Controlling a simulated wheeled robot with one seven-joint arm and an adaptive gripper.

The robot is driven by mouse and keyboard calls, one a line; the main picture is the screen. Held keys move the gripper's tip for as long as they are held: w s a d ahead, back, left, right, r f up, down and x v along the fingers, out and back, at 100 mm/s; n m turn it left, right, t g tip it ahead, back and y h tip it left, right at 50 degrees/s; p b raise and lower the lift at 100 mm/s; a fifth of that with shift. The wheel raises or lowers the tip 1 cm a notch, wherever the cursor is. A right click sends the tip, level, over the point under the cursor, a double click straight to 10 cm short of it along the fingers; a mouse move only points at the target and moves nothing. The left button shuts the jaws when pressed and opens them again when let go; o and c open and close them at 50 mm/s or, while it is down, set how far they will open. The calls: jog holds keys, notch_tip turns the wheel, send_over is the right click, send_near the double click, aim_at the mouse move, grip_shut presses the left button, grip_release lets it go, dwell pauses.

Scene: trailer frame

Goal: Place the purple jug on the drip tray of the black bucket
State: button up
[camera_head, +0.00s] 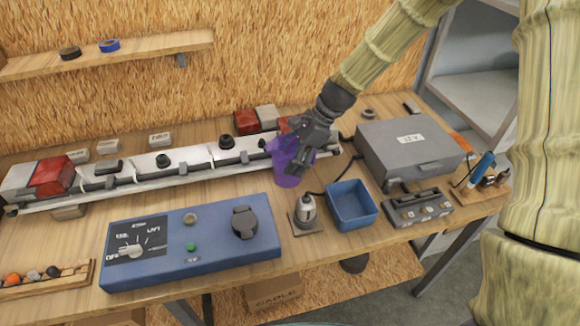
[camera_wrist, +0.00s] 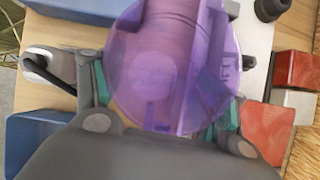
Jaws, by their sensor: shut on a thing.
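The purple jug (camera_head: 284,170) is translucent and sits in my gripper (camera_head: 300,156), over the workbench behind the blue tray and the small grey device. In the wrist view the jug (camera_wrist: 165,65) fills the space between my fingers, one on each side of it. My gripper is shut on it. I cannot tell whether the jug's base touches the bench. A black bucket with a drip tray is not clearly seen. A dark rounded object (camera_head: 355,264) shows partly below the bench's front edge; I cannot tell what it is.
A long light bar (camera_head: 185,158) lies behind the jug. A blue control box (camera_head: 190,245), blue square tray (camera_head: 352,205), grey-white device (camera_head: 306,212) and grey case (camera_head: 408,150) crowd the bench (camera_head: 80,233). A wooden shelf (camera_head: 140,47) hangs at the left.

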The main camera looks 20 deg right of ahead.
jog(key=shift+s, duration=0.55)
jog(key=shift+s+f, duration=0.2)
jog(key=shift+s, duration=0.1)
jog(key=f, duration=0.1)
jog(key=w+f+p, duration=0.1)
jog(key=f, duration=0.1)
jog(key=shift+f, duration=0.2)
jog(key=shift+d+f, duration=0.1)
jog(key=shift+f, duration=0.05)
jog(key=shift+s, duration=0.25)
jog(key=shift+w, duration=0.1)
jog(key=o, duration=1)
